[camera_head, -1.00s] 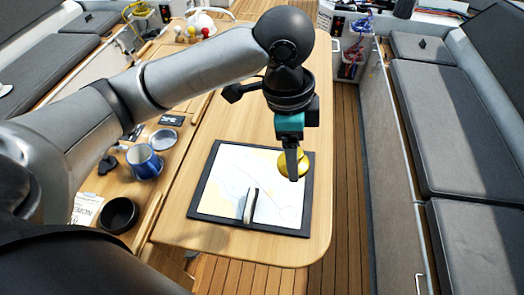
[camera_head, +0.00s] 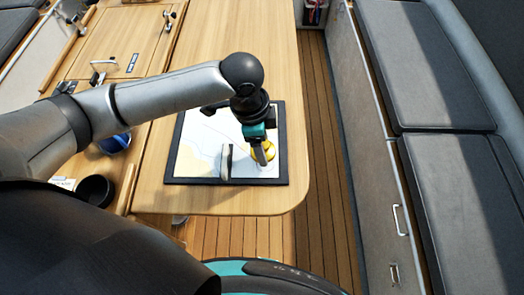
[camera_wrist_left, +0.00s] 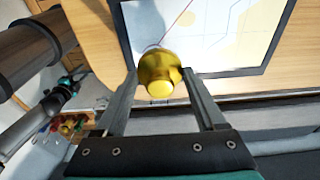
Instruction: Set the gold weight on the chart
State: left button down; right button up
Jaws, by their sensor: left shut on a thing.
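The chart (camera_head: 195,160) is a pale sheet in a dark frame lying on the wooden table; a corner of it also shows in the wrist view (camera_wrist_left: 235,30). My left gripper (camera_head: 262,158) is over the chart's right part, pointing down. It is shut on the gold weight (camera_head: 270,149), a round yellow piece partly hidden by the fingers. In the wrist view the gold weight (camera_wrist_left: 160,75) sits between the two fingers. I cannot tell whether it touches the chart.
A grey upright piece (camera_head: 225,163) stands on the chart, left of the weight. A blue mug (camera_head: 115,143), partly hidden by my arm, and a black bowl (camera_head: 95,190) are at the left. The table (camera_head: 240,60) beyond the chart is clear. A grey bench (camera_head: 440,70) is at right.

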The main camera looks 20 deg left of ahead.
pick_arm(q)
jog(key=shift+f, duration=2)
jog(key=shift+f, duration=0.15)
grip_release()
jog(key=r, duration=0.4)
jog(key=a+r, duration=0.1)
jog(key=r, duration=0.7)
jog(key=shift+s+a+r+p, duration=0.1)
jog(key=shift+s+a+p, duration=0.15)
jog(key=shift+a+p, duration=0.15)
